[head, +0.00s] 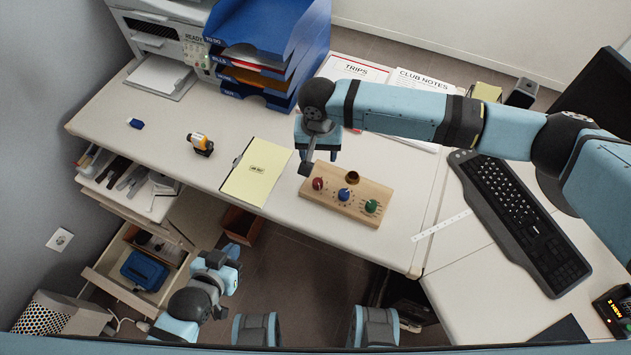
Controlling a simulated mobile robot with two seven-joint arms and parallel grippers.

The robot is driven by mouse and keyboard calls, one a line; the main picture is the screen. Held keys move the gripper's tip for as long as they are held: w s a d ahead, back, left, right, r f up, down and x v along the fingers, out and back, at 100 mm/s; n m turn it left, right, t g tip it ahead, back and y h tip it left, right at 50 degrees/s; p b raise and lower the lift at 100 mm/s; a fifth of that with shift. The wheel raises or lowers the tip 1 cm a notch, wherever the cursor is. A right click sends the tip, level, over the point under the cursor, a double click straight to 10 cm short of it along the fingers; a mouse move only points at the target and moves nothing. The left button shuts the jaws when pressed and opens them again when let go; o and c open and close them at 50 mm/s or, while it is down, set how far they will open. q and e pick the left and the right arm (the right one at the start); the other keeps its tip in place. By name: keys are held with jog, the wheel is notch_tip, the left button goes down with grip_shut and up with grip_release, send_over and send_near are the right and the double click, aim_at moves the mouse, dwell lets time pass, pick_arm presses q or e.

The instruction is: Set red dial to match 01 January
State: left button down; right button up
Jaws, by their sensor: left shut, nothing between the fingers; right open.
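The red dial (318,183) is the leftmost of three knobs on a wooden block (333,206) near the desk's front edge. A blue dial (343,195) and a green dial (371,206) stand to its right. Small marks ring the dials, too small to read. My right gripper (318,162) is open just above and behind the red dial, with one finger close to it. I cannot tell whether it touches. My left gripper (226,258) is shut and empty, low in front of the desk, away from the block.
A yellow sheet (257,172) with small print lies left of the block. A brass cup-like piece (352,177) sits on the block's back. A blue tray stack (270,45), printer (160,40) and keyboard (520,220) surround it. Drawers at left stand open. A black device (614,310) shows lit digits.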

aim_at(318, 181)
notch_tip(318, 181, down, 13)
jog(key=shift+f, duration=0.1)
dwell(0.3)
jog(key=c, duration=0.9)
